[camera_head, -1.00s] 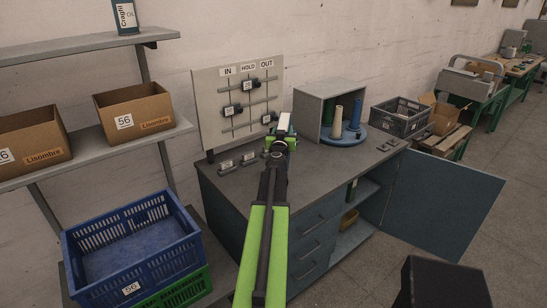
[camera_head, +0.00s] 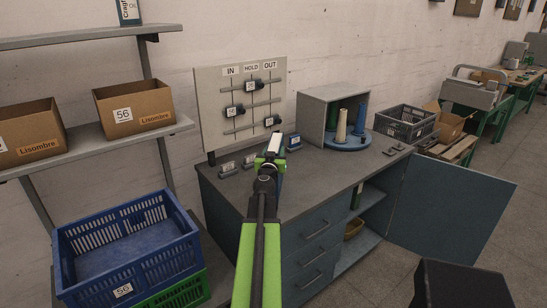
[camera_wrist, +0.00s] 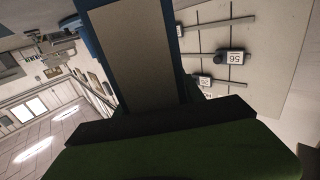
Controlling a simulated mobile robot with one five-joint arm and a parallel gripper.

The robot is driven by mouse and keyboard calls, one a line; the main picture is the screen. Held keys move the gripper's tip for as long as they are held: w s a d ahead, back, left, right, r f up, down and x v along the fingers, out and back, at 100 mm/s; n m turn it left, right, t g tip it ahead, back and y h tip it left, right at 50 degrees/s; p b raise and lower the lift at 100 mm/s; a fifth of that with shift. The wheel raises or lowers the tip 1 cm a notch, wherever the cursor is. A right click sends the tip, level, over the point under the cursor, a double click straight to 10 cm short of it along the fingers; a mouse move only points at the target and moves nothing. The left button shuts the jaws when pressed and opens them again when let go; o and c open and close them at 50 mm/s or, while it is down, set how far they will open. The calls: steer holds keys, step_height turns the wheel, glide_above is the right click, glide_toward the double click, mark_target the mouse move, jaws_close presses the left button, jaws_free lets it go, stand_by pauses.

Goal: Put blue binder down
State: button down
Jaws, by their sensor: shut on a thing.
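My gripper (camera_head: 270,158) reaches out over the grey bench top. In the wrist view the binder (camera_wrist: 135,55) stands out large from the dark jaw, with a grey-beige face and blue edges. The head view does not clearly show whether the binder touches the bench (camera_head: 312,187).
A peg board (camera_head: 208,98) marked IN, HOLD, OUT stands at the bench's back left. A grey open box (camera_head: 313,112) and a blue turntable with cones (camera_head: 345,140) stand right. A small blue item (camera_head: 294,142) sits behind my gripper. The cabinet door (camera_head: 445,205) is open.

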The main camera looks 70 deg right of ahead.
steer(key=c, duration=0.7)
jaws_free()
steer(key=v, duration=0.7)
steer(key=shift+a+r, duration=0.1)
steer(key=shift+a, duration=0.1)
